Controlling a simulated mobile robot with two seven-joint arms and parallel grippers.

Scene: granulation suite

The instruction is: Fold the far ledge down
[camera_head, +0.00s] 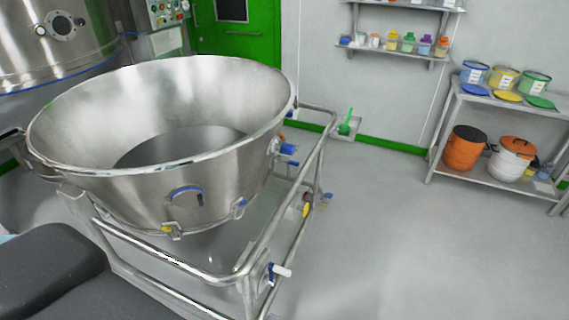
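No part is clearly recognisable as a fold-down ledge. The far wall carries a long steel shelf (394,50) that sticks out level, with small tubs and bottles on it, and an upper shelf (405,6) cut by the top edge. A small grey tray or plate (346,133) with a green scoop-like tool (345,122) shows low by the far wall; I cannot tell whether it is hinged. Neither of my grippers is in view.
A large open steel bowl (230,160) on a tubular trolley frame (283,215) fills the left and centre. A steel rack (480,182) with tubs and drums stands at the right. A green door (240,42) is at the back. The grey floor (390,240) between is clear.

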